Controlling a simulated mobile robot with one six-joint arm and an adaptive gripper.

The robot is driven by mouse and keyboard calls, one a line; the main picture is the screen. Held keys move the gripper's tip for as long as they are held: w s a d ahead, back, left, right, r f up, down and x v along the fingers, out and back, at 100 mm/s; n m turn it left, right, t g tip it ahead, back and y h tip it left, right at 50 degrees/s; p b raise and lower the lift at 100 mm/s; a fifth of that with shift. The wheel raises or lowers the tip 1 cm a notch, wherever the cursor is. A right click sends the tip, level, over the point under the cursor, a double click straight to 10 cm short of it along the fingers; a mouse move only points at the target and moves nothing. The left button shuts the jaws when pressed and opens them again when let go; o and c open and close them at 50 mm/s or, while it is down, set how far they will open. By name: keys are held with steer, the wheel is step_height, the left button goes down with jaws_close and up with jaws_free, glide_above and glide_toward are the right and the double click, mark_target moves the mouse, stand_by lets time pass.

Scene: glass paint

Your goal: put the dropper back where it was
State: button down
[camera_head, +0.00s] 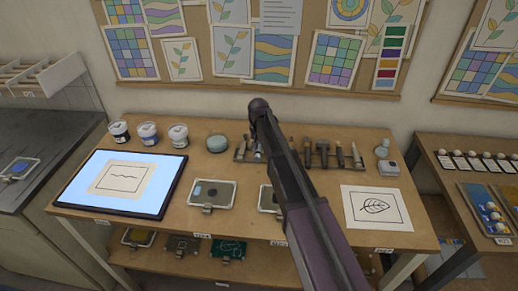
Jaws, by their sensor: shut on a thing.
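My arm (297,180) reaches from the lower right up over the back of the wooden table. Its dark end joint (260,106) stands above a long tool rack (238,158) at the table's back. I cannot make out the dropper for certain. A small pale, upright piece (258,152) shows just left of my arm at the rack, and I cannot tell if it is the dropper or another tool. Several tools (323,150) stand in the right part of the rack.
A lit light pad (84,184) lies at the left, with three paint jars (148,134) behind it. A round green-grey dish (217,143) stands left of the rack. A tray (212,193) and a leaf drawing (376,207) lie in front. Bare table (235,220) shows near the front.

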steer(key=shift+f, duration=0.1)
steer(key=shift+c, duration=2.1)
jaws_free()
